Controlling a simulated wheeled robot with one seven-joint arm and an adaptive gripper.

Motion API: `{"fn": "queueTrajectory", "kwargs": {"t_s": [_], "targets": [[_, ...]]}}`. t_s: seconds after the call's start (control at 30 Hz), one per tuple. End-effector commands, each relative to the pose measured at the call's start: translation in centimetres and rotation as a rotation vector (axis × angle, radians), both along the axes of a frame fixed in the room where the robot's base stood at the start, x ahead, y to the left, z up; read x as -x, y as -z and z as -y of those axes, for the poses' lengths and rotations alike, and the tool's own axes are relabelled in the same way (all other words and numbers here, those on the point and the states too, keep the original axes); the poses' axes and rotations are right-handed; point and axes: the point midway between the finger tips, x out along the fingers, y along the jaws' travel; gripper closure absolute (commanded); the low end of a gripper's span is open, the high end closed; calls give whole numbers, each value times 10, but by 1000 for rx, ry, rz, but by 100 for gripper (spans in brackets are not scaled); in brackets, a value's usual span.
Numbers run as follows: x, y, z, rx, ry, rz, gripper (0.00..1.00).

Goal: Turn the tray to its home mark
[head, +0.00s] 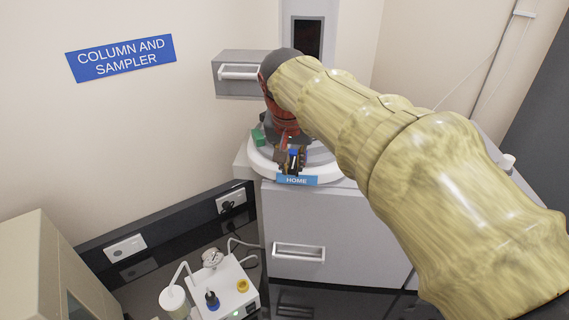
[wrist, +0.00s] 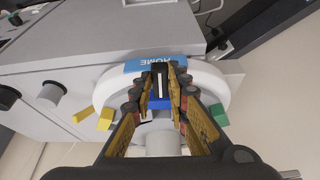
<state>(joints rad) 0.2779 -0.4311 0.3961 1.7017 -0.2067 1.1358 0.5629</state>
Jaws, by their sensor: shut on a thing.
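The round white tray (head: 257,164) sits on top of the grey cabinet unit; its rim also shows in the wrist view (wrist: 214,80). A blue HOME label (head: 297,180) is at the tray's front edge, and it shows in the wrist view too (wrist: 150,63). A black upright grip with a white line (wrist: 160,78) stands at the rim beside the label, roughly in line with its middle. My gripper (wrist: 165,82) is shut on this grip, with one finger on each side. In the head view my gripper (head: 291,159) is at the tray's front, and my arm hides much of the tray.
Green (wrist: 219,114), blue (wrist: 160,104) and yellow (wrist: 106,118) pieces stand around the tray. A grey drawer box (head: 238,88) is behind left. A white device (head: 225,288) with bottles stands lower left. Black knobs (wrist: 8,97) project from the cabinet.

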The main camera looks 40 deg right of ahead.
Motion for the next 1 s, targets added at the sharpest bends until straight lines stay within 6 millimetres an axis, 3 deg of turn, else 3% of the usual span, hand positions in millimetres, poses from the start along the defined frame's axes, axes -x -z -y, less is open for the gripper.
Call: {"fn": "queueTrajectory", "kwargs": {"t_s": [0.73,0.77,1.0], "targets": [[6,-1,7,0,-49,1,100],[6,-1,7,0,-49,1,83],[6,0,7,0,-49,0,70]]}}
